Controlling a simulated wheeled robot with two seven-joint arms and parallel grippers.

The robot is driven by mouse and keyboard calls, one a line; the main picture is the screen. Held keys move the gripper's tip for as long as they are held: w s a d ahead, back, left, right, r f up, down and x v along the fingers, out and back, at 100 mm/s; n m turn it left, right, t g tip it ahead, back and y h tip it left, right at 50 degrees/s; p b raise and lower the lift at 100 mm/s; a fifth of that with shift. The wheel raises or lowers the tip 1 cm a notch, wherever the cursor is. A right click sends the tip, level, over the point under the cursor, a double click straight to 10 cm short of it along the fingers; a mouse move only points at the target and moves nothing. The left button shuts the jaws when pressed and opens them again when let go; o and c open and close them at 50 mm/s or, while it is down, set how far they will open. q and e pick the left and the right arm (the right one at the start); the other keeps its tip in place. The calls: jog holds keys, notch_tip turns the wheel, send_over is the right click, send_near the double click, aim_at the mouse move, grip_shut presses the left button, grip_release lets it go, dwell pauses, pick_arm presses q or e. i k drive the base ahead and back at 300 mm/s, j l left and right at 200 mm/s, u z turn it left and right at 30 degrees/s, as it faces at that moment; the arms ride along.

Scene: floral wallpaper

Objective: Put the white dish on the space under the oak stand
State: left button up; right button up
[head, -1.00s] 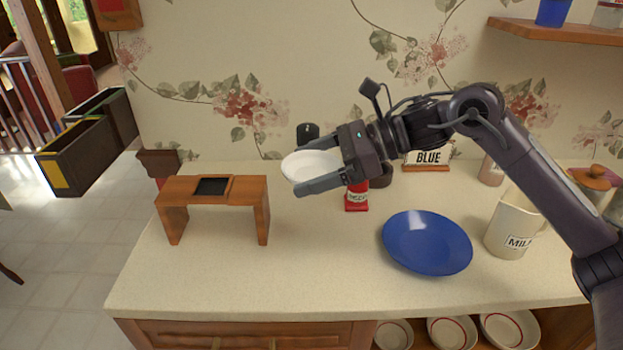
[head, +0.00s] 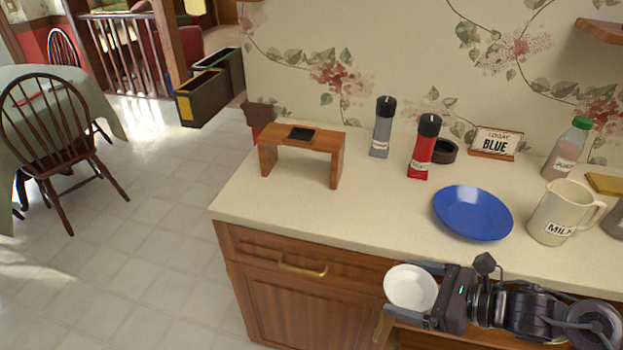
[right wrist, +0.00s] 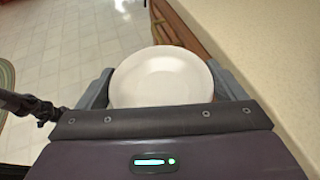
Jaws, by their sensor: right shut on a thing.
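The white dish (head: 409,287) is held by my right gripper (head: 418,290), in front of the counter's front edge and the cabinet below it. In the right wrist view the white dish (right wrist: 162,78) sits between the two fingers of the right gripper (right wrist: 165,88), roughly level. The oak stand (head: 318,141) is a small wooden bench on the left part of the counter, with a black square inset (head: 301,134) on its top. The space under it (head: 300,165) looks empty from here. My left gripper is not in view.
A blue plate (head: 473,212) and a milk pitcher (head: 556,212) stand on the counter (head: 370,205) at the right. Red (head: 424,150) and grey (head: 382,130) bottles stand right of the stand. Counter room in front of the stand is clear. A sign (head: 493,143) reads "BLUE".

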aim_at(302, 174)
jog(key=j+z, duration=0.15)
jog(key=z, duration=0.2)
jog(key=i+j+z, duration=0.1)
jog(key=z, duration=0.25)
jog(key=j+z, duration=0.15)
jog(key=z, duration=0.2)
jog(key=j+z, duration=0.15)
jog(key=j, duration=0.4)
jog(key=j+z, duration=0.15)
jog(key=j, duration=0.35)
jog(key=k+j+z, duration=0.15)
jog(key=j, duration=0.4)
jog(key=j+z, duration=0.15)
jog(key=j, duration=0.35)
jog(key=k+j+z, duration=0.15)
jog(key=j, duration=0.35)
jog(key=i+j, duration=0.1)
jog(key=j, duration=1.15)
jog(key=i, duration=0.05)
